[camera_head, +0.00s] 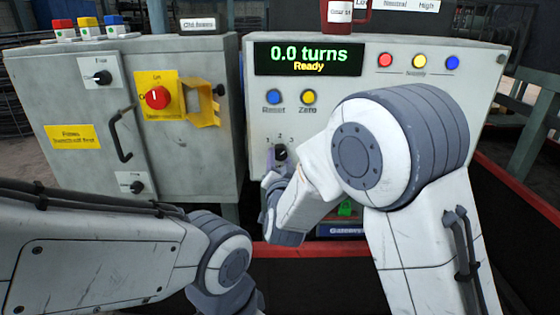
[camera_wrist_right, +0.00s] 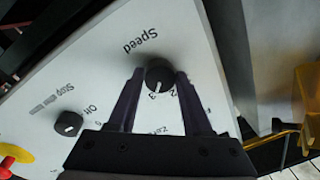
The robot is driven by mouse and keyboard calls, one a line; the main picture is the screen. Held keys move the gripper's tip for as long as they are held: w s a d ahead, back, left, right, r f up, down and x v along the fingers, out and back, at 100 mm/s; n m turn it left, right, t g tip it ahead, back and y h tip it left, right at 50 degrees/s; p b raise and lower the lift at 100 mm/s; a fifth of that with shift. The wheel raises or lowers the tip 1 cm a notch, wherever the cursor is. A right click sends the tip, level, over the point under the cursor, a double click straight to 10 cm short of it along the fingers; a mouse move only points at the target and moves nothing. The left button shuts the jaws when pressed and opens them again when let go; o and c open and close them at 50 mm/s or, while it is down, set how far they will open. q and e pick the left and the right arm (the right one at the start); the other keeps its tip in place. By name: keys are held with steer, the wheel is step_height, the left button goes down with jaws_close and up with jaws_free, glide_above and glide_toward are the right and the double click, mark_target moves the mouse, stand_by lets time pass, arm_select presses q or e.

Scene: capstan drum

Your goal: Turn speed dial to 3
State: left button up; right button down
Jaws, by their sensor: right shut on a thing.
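The speed dial (camera_head: 281,153) is a small black knob on the front of the right grey console, with 1, 2 and 3 printed around its top. In the right wrist view the dial (camera_wrist_right: 159,73) sits between the two dark fingers of my right gripper (camera_wrist_right: 158,82). The gripper is shut on it. The dial's white pointer line shows near the printed 3, with the 2 to its right; the 1 is hidden. In the head view my right gripper (camera_head: 272,172) is at the dial, partly covered by my own wrist. My left arm shows at the lower left, its gripper out of view.
The display (camera_head: 308,58) reads "0.0 turns Ready". Blue Reset (camera_head: 274,97) and yellow Zero (camera_head: 308,97) buttons sit above the dial. A Stop meas. knob (camera_wrist_right: 68,123) is beside it in the wrist view. A left cabinet (camera_head: 45,100) carries a red rotary switch (camera_head: 157,97).

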steer(key=shift+c, duration=1.6)
jaws_free()
steer(key=s, duration=1)
steer(key=shift+s+d+f+p, duration=0.2)
steer(key=shift+s+d+p, duration=0.05)
steer(key=shift+p, duration=0.2)
